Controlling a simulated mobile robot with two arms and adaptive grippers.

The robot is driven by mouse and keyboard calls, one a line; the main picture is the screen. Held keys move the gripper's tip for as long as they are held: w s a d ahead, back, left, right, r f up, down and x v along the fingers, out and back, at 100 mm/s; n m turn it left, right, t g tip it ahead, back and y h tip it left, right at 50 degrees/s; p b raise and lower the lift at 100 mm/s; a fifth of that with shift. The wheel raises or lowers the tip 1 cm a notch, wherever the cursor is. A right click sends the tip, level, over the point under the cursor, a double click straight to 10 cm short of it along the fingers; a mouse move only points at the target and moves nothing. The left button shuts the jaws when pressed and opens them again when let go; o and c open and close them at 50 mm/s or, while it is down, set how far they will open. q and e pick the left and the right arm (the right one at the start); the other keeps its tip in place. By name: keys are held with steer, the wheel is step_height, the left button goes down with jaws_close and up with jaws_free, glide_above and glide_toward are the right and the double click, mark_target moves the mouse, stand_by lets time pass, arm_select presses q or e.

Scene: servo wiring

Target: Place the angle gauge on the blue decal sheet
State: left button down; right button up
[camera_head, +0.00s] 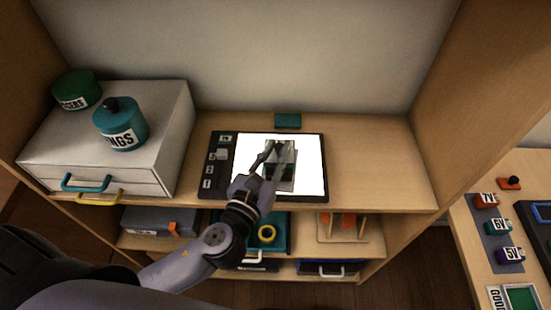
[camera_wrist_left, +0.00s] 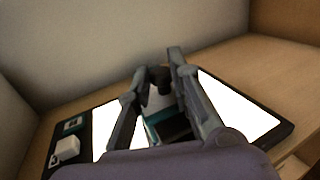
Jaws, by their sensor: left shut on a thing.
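My left gripper (camera_head: 272,155) is over the lit white panel of a black-framed board (camera_head: 318,195). It is shut on a small dark-knobbed object (camera_head: 286,172) with a grey and teal body. In the left wrist view the dark knob (camera_wrist_left: 159,82) sits between the fingers (camera_wrist_left: 157,70), with the teal-edged body (camera_wrist_left: 168,122) below. I cannot tell whether this object touches the panel, or for sure that it is the angle gauge. I cannot make out a blue decal sheet for certain. My right gripper is not in view.
A white drawer box (camera_head: 150,150) with two teal and green pots stands left on the shelf. A teal block (camera_head: 288,120) lies behind the board. The shelf right of the board (camera_head: 375,165) is clear. A side table (camera_head: 465,235) at right holds several labelled blocks.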

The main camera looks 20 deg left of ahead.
arm_select(q)
steer(key=shift+f, duration=0.45)
steer(key=shift+f, duration=0.1)
steer(key=c, duration=1.5)
jaws_free()
steer(key=shift+o, duration=0.2)
steer(key=shift+s, duration=0.25)
steer(key=s+a+b, duration=0.1)
steer(key=s+b, duration=0.2)
steer(key=s, duration=0.8)
steer(key=shift+s+a, duration=0.15)
steer(key=shift+s, duration=0.05)
